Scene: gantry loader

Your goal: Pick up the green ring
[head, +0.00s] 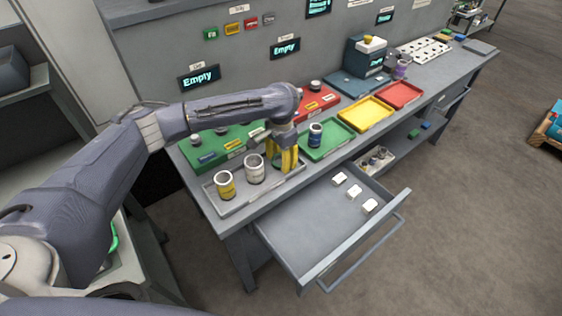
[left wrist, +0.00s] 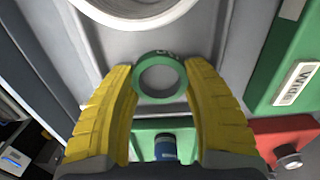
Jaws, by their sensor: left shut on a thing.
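The green ring (left wrist: 138,78) sits between the yellow fingers of my left gripper (left wrist: 163,90) in the left wrist view. The fingers are shut on it at its two sides, and its hole faces the camera. The ring is mostly hidden by the fingers there. Whether it touches the tray is hard to tell. My right gripper is in neither view.
A green tray (head: 338,147) with a blue can (head: 315,134) is close right of the gripper, then yellow (head: 366,113) and red (head: 402,95) trays. An open drawer (head: 304,240) with white blocks juts out below.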

